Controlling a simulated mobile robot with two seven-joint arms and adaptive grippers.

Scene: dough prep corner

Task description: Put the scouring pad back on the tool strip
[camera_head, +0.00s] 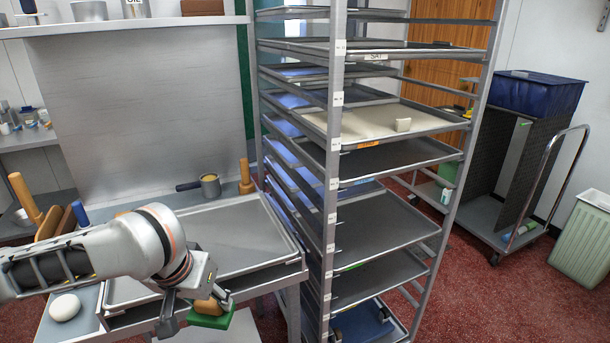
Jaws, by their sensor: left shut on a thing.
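My left gripper (190,309) is at the front edge of the worktable, low in the head view. It is shut on a small block with a green underside and a brown top, which looks like the scouring pad (211,320). The pad sits at the fingertips, held about level with the table's front edge; whether it touches anything below cannot be told. Part of the pad is hidden by the fingers. I cannot make out a tool strip for certain. My right gripper is not in view.
A large metal tray (268,224) lies on the table, with a small pot (210,186) and a wooden pin (246,176) behind it. A white round piece (65,307) lies at left. A tall tray rack (333,165) stands close on the right. Red floor beyond is partly open.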

